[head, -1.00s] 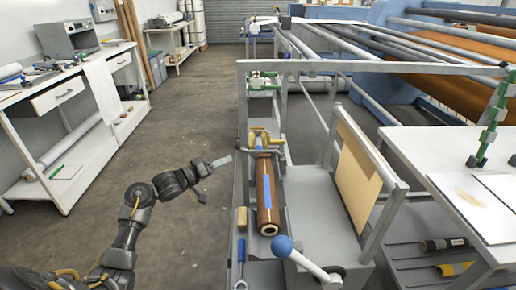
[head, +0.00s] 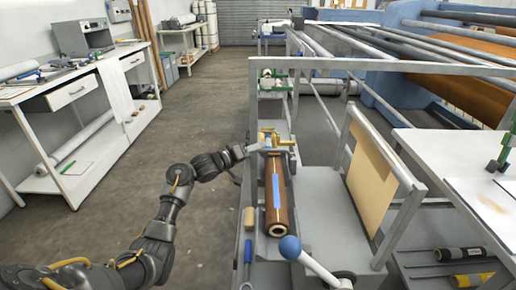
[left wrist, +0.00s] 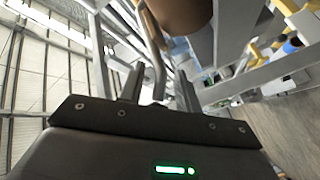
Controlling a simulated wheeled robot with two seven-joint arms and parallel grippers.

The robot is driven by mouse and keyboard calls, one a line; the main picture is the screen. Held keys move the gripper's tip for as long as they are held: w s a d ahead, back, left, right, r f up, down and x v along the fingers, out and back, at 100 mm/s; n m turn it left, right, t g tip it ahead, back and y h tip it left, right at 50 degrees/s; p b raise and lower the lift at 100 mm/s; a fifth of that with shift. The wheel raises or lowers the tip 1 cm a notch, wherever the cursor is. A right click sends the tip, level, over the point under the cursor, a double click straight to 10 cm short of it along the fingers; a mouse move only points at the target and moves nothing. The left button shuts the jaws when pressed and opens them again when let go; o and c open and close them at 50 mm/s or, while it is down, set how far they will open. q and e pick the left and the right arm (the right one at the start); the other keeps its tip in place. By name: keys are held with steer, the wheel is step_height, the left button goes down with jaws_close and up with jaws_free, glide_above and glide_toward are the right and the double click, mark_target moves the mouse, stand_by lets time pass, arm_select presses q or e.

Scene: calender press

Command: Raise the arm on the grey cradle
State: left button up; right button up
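A brown roll (head: 276,205) with a blue strip lies lengthwise on the grey cradle (head: 313,205). A yellow bracket (head: 271,143) stands at the roll's far end. A pale lever with a blue ball knob (head: 290,247) slants at the near end. My left gripper (head: 254,148) is at the cradle's left side, close to the yellow bracket; contact cannot be told. In the left wrist view its two fingers (left wrist: 159,90) are apart, with a bent grey bar (left wrist: 154,50) showing between or beyond them. The brown roll (left wrist: 184,12) is at the top there. My right gripper is out of view.
A tan board (head: 371,186) in a grey frame stands right of the cradle. A wooden block (head: 249,217) and a blue-handled tool (head: 247,252) lie on its left edge. A white table (head: 470,170) is at right, a workbench (head: 85,85) at left.

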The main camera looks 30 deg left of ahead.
arm_select(q)
steer(key=shift+w+d, duration=0.3)
steer(key=shift+w, duration=0.25)
jaws_close()
